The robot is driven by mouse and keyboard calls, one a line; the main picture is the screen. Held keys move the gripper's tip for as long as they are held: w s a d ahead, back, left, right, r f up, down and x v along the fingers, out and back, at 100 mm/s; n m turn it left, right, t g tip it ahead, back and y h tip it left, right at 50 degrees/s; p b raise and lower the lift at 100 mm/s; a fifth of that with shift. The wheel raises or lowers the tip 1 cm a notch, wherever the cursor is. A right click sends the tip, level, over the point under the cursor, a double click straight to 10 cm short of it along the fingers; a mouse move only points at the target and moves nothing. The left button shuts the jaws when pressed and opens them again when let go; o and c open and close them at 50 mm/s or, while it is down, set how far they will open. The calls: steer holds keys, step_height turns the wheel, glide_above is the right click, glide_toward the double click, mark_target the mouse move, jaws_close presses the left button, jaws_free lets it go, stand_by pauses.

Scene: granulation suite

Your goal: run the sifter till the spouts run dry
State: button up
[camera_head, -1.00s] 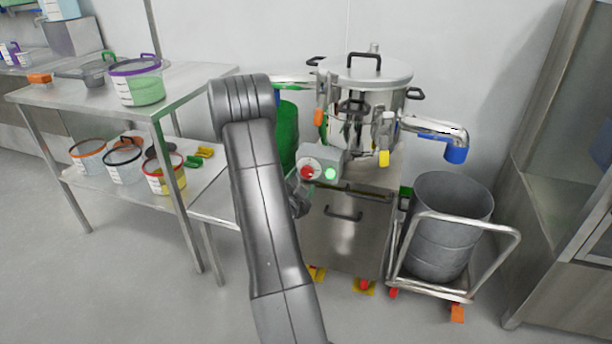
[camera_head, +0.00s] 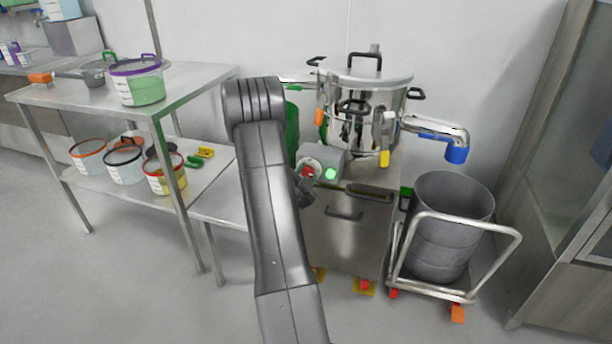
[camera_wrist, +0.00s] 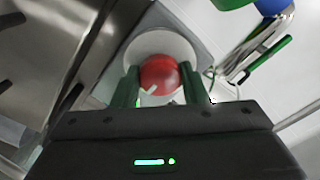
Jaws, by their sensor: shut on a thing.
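The steel sifter (camera_head: 345,128) stands against the wall with its lid (camera_head: 368,76) on. Its control box carries a lit green button (camera_head: 330,174) and a red knob (camera_head: 308,171) on a pale round plate. In the wrist view, my gripper (camera_wrist: 160,74) has its dark green fingers on either side of the red knob, which also shows there (camera_wrist: 159,75), shut on it. A side spout with a blue end (camera_head: 456,155) points down above a grey drum (camera_head: 440,240). I cannot see any material flowing from it.
The drum sits in a wheeled trolley (camera_head: 508,236) right of the sifter. A steel table (camera_head: 90,97) at the left holds a purple-rimmed tub (camera_head: 138,88); several tubs stand on its lower shelf. A glass-fronted cabinet (camera_head: 560,170) bounds the right. The floor in front is clear.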

steer(key=shift+f+n, duration=0.1)
steer(key=shift+n, duration=0.2)
steer(key=n+b, duration=0.2)
steer(key=n, duration=0.1)
steer(key=shift+n, duration=0.3)
steer(key=n, duration=0.4)
steer(key=shift+n, duration=0.3)
steer(key=n, duration=0.4)
steer(key=shift+n, duration=0.3)
steer(key=shift+n+p, duration=0.55)
steer(key=shift+n, duration=1.65)
steer(key=o, duration=1)
steer(key=shift+c, duration=0.2)
